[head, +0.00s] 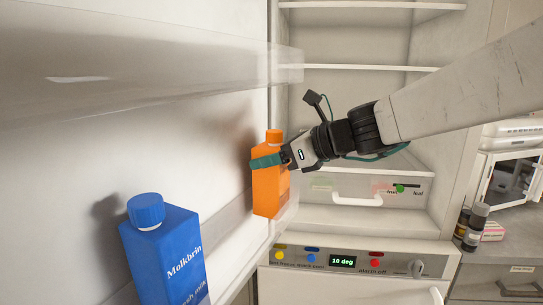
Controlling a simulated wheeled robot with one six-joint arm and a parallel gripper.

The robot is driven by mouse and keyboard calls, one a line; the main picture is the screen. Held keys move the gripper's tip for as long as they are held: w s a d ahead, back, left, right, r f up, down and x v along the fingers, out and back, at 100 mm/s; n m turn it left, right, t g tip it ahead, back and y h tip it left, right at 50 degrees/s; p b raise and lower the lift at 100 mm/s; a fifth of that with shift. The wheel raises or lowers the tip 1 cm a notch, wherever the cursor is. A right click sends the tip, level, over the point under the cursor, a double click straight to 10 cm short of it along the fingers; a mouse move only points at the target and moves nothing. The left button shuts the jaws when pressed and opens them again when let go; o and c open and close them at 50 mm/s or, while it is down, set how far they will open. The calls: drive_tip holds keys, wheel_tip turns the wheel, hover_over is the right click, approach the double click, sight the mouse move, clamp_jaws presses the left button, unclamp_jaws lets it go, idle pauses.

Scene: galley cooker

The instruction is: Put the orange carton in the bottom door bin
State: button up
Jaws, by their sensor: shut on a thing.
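The orange carton (268,193), with an orange cap, is near the middle of the head view, upright or nearly so. My gripper (268,161) reaches in from the right and is shut on the carton's upper part, with a green finger across its face. The carton is close to the white inner face of the fridge door (100,140). A bottom door bin (232,217) runs low along the door, partly hidden behind the cartons. I cannot tell whether the orange carton touches the bin.
A blue milk carton (165,250) stands at the lower left by the door. A clear upper door bin (160,70) juts out above. White shelves (370,68) and a drawer with a handle (357,199) are behind. A control panel (345,261) is below.

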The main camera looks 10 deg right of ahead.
drive_tip(key=o, duration=1.7)
drive_tip(key=shift+f, duration=0.1)
drive_tip(key=shift+c, duration=0.2)
drive_tip(key=v, duration=1.2)
drive_tip(key=s+f+n+g+h, duration=0.5)
drive_tip(key=s+f+n, duration=0.75)
drive_tip(key=n, duration=0.25)
drive_tip(key=s+d+f+n+g+h, duration=0.1)
drive_tip(key=s+d+f+n+h, duration=0.3)
drive_tip(key=n, duration=0.6)
drive_tip(key=s+d+h, duration=0.1)
drive_tip(key=s+d, duration=0.1)
drive_tip(key=s, duration=0.1)
drive_tip(key=shift+s+d+f+g+h, duration=0.25)
drive_tip(key=shift+s+g+h, duration=0.05)
drive_tip(key=shift+h, duration=0.1)
